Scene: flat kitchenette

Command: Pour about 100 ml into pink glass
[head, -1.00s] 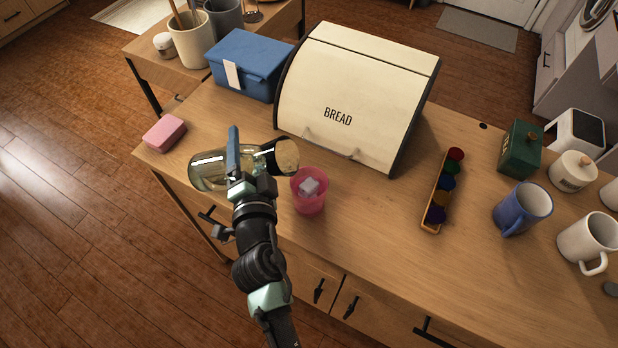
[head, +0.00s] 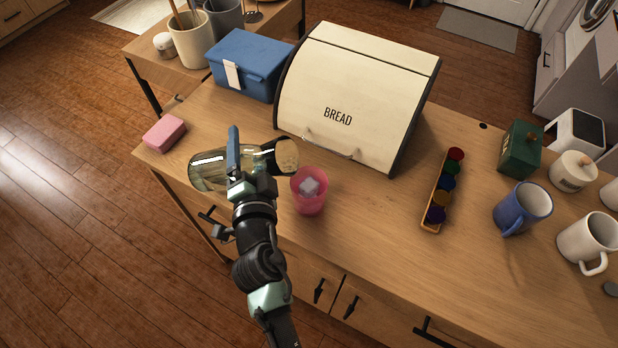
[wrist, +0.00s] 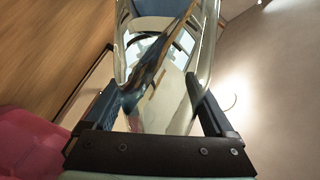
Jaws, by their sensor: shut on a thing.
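The pink glass (head: 309,197) stands upright on the counter in front of the bread box, with a pale cube-like piece inside. It also shows as a pink blur at the left edge of the wrist view (wrist: 28,150). My gripper (head: 240,160) is shut on a clear glass vessel (head: 207,171), which is tipped nearly onto its side. The vessel's wide open mouth points right, just up and left of the pink glass's rim. The vessel fills the middle of the wrist view (wrist: 165,95) between my fingers. I cannot make out a stream or the liquid level.
The cream bread box (head: 352,95) stands close behind. A blue box (head: 247,70) and a pink block (head: 165,133) are to the left. A rack of coloured pots (head: 441,200), a blue mug (head: 521,208) and a white mug (head: 587,243) are to the right.

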